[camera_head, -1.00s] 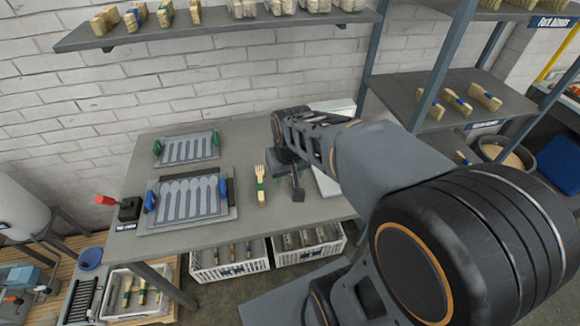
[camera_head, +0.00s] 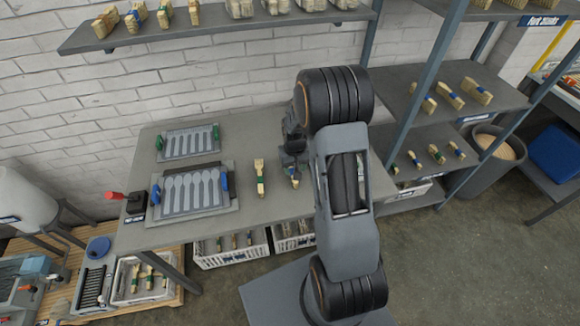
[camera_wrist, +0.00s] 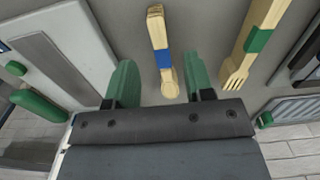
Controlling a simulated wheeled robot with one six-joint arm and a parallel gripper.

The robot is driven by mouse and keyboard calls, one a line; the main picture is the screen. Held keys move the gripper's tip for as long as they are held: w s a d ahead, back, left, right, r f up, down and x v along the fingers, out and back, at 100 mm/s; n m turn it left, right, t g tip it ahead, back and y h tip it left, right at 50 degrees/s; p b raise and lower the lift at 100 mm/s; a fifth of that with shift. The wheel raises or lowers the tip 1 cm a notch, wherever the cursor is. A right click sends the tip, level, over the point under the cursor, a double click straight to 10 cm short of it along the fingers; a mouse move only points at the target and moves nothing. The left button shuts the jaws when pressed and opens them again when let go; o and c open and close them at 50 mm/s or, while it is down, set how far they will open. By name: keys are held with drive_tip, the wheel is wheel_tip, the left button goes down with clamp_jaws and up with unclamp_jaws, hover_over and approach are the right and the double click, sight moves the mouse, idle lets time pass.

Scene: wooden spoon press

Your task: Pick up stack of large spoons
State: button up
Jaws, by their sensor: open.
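A stack of wooden spoons with a blue band (camera_wrist: 164,58) lies on the grey table (camera_head: 225,215), its bowl end toward my gripper (camera_wrist: 162,84) in the wrist view. My gripper is open, its two green fingers on either side of the line of the stack, not closed on it. In the head view my gripper (camera_head: 293,160) hangs over the table, and the stack (camera_head: 295,180) shows partly below it. Height above the stack is hard to tell. A stack of wooden forks with a green band (camera_head: 260,178) lies to the left; it also shows in the wrist view (camera_wrist: 252,40).
Two press moulds, one with blue handles (camera_head: 190,193) and one with green (camera_head: 188,142), lie on the left. White crates (camera_head: 230,250) stand below the table's front edge. A wall shelf (camera_head: 220,22) holds stacks above; a rack (camera_head: 450,95) stands right.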

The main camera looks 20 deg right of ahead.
sight(291, 170)
drive_tip(key=shift+s+f+p, duration=0.15)
drive_tip(key=shift+f+p, duration=0.65)
drive_tip(key=shift+f, duration=2.55)
drive_tip(key=shift+c, duration=0.2)
clamp_jaws()
